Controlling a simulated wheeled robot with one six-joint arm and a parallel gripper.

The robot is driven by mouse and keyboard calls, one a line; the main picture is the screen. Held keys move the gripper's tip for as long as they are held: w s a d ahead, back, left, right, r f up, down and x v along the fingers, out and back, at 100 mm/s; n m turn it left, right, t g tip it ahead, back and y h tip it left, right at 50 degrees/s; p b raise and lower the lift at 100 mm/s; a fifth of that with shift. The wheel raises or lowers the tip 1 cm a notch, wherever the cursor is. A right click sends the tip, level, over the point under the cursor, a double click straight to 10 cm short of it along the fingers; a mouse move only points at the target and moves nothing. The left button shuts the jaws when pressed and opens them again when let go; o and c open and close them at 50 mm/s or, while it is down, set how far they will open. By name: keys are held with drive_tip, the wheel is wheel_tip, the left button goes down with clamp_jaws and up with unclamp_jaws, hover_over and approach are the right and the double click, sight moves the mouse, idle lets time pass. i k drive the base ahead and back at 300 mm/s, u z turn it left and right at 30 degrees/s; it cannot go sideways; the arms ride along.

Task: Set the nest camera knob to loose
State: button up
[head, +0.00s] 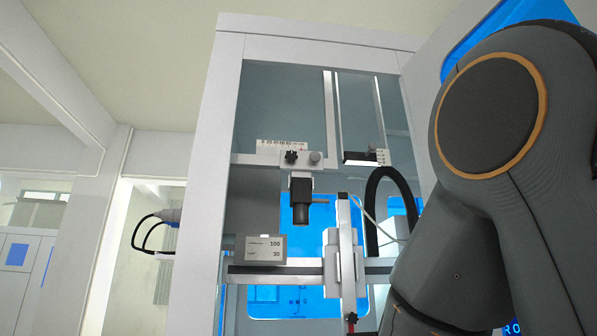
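A dark camera (300,200) hangs lens-down from a light bracket inside the white-framed machine, near the middle of the head view. A black star-shaped knob (291,157) sits on the bracket's crosspiece above the camera. A round grey knob (315,157) is just right of it. A small dark pin or lever (320,201) sticks out to the right of the camera body. I cannot tell from the picture which of these is the nest camera knob, or whether any is loose or tight. My gripper is out of view; only my dark arm shows at the right.
The machine's white frame (225,120) borders the opening. A thick black hose (373,205) curves at the right.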

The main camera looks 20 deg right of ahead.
sight(291, 155)
drive_tip(key=u, duration=1.7)
drive_tip(key=k, duration=0.8)
drive_tip(key=z, duration=0.8)
drive_tip(key=i, duration=0.5)
drive_tip(key=z, duration=0.05)
